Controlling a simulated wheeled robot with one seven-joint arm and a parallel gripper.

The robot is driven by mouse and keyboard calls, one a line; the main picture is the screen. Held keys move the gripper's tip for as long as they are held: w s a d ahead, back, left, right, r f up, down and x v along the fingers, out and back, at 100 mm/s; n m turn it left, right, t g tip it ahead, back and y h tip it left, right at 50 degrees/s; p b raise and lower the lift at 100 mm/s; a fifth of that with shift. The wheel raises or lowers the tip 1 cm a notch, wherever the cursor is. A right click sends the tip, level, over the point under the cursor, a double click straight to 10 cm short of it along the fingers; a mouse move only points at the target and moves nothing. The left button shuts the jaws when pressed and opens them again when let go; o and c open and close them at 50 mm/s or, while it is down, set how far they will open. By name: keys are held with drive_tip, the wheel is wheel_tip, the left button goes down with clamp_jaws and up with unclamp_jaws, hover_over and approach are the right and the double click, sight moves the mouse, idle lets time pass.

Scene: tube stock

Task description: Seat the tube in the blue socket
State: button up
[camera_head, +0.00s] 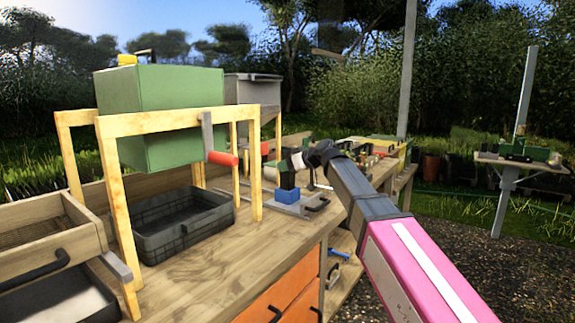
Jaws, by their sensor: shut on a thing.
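My arm reaches in from the lower right, and my gripper (287,168) is at its far end, above the workbench. It is small in the view and its fingers are hard to make out. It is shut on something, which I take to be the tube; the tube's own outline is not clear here. The blue socket (287,195) is a small blue block on a grey plate on the bench, directly below the dark end of my gripper. I cannot tell whether the tube touches the socket or is inside it.
A green box (160,112) with a red-handled crank hangs in a wooden frame (107,180) left of my gripper. A black crate (180,228) stands beneath it. Wooden trays are at the far left. The front bench top (225,275) is clear, with orange drawers (290,290) below.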

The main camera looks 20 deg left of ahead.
drive_tip(key=shift+f, duration=1.15)
idle(1.5)
idle(0.5)
drive_tip(key=o, duration=1)
drive_tip(key=shift+r, duration=4.45)
drive_tip(key=shift+d, duration=0.1)
